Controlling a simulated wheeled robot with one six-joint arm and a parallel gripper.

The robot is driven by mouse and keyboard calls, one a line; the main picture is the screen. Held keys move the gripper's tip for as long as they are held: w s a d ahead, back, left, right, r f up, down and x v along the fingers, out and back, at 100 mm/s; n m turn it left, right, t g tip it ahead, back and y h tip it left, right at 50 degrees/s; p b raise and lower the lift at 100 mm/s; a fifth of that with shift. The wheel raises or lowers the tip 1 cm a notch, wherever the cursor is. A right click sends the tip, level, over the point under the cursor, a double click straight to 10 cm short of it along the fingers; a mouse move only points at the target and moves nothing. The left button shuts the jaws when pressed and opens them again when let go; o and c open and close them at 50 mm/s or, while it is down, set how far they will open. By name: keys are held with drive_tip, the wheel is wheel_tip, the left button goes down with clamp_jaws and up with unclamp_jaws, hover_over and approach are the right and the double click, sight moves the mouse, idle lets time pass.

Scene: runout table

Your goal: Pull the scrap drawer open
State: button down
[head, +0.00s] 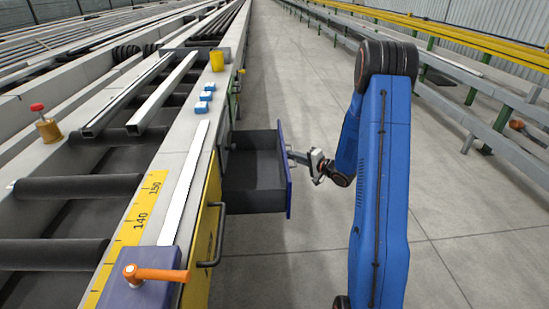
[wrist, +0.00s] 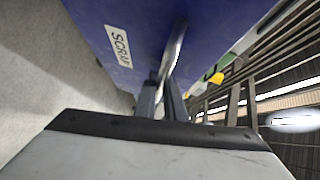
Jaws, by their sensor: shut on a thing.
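The scrap drawer (head: 254,183) is pulled out from the side of the runout table in the head view. Its dark inside shows and looks empty. Its blue front panel (head: 284,170) stands well away from the table. My gripper (head: 294,157) reaches the outer side of that panel from the right. In the wrist view the blue front (wrist: 125,35) carries a label reading SCRAP (wrist: 118,45). My gripper (wrist: 170,95) is shut on the metal handle (wrist: 176,50) of the drawer there. The handle itself is hidden in the head view.
A yellow panel (head: 204,240) with a dark handle (head: 217,236) is nearer on the table's side. An orange lever (head: 155,273), blue blocks (head: 204,101) and a yellow cup (head: 216,61) are on the table. The floor (head: 450,210) to the right is clear up to the railing.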

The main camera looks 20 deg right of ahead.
drive_tip(key=s+d, duration=0.3)
drive_tip(key=d, duration=0.5)
drive_tip(key=shift+d, duration=0.2)
drive_tip(key=shift+w, duration=0.1)
drive_tip(key=c, duration=2.1)
unclamp_jaws()
drive_tip(key=v, duration=1.7)
drive_tip(key=shift+d, duration=0.1)
drive_tip(key=o, duration=1.3)
drive_tip(key=shift+c, duration=0.2)
